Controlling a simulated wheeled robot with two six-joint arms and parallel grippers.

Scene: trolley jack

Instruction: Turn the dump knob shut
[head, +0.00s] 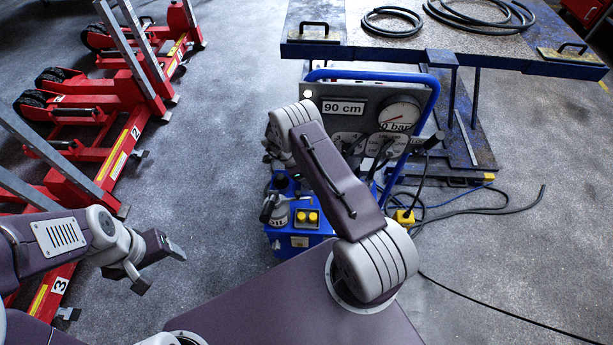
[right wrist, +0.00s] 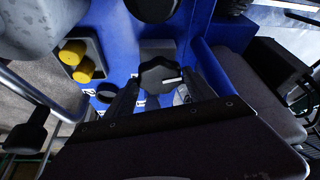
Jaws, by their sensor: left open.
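The dump knob (right wrist: 158,76) is a black lobed knob with a white mark on its right side, on the blue unit in the right wrist view. My right gripper (right wrist: 162,92) has its dark fingers on either side of the knob. I cannot tell whether they press on it. In the head view my right arm hides that gripper and I cannot make out the knob. The blue control unit (head: 286,244) shows below the arm. My left gripper (head: 162,268) is open and empty at the lower left, well apart from the unit.
Two yellow buttons (head: 306,217) sit on the unit. The gauge panel (head: 345,92) and blue handle frame (head: 428,98) stand behind it. Red lifting columns (head: 110,150) fill the left. A blue platform (head: 450,50) with hoses is at the back. Cables (head: 480,208) lie on the floor at right.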

